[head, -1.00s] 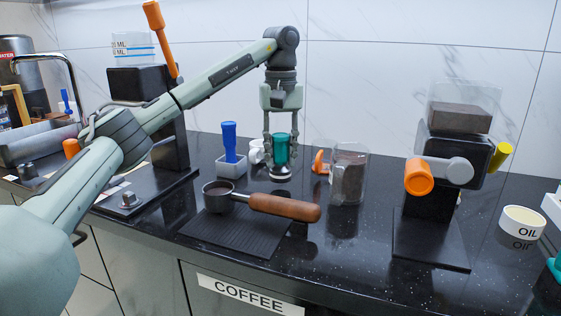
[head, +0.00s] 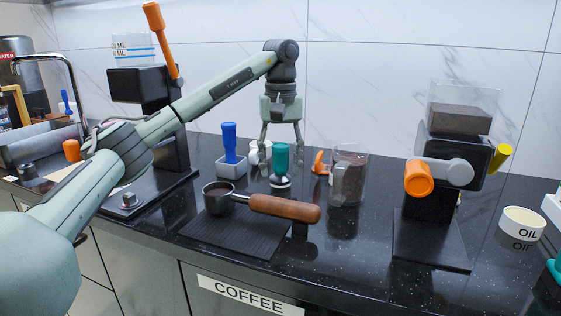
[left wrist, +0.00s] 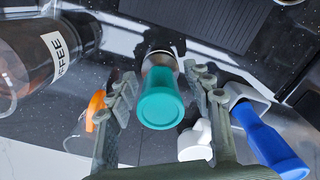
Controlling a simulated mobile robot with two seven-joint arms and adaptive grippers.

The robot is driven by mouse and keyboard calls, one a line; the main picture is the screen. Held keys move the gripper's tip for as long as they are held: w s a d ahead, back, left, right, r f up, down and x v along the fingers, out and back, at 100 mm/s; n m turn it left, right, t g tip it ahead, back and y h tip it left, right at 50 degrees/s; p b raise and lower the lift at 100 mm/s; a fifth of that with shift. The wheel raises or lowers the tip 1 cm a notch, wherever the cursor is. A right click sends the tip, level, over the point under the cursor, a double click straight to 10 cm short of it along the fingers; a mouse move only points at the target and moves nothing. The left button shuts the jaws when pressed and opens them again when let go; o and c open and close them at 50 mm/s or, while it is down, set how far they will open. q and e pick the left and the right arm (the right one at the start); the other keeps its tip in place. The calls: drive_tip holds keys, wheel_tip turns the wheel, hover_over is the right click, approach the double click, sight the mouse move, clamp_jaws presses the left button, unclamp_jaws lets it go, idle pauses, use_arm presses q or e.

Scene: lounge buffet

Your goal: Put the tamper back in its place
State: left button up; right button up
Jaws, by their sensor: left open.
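The tamper (head: 281,161), with a teal handle and a metal base, stands upright on the black counter behind the portafilter. It also shows between my open fingers in the left wrist view (left wrist: 160,97). My left gripper (head: 281,146) is open above the tamper, its fingers spread and apart from the handle. A blue-handled tool (head: 229,142) stands in a small grey holder (head: 231,168) to the left of the tamper. My right gripper is not in view.
The portafilter (head: 285,208) with a wooden handle lies on the black ribbed mat (head: 235,235) in front. A clear coffee jar (head: 348,176) and an orange item (head: 320,162) stand to the right. A white cup (head: 260,153) is close behind the tamper. The grinder (head: 455,150) is farther right.

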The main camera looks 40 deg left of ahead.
use_arm(q)
wheel_tip(320, 180, up, 12)
drive_tip(key=shift+r, duration=0.2)
idle(0.4)
idle(0.4)
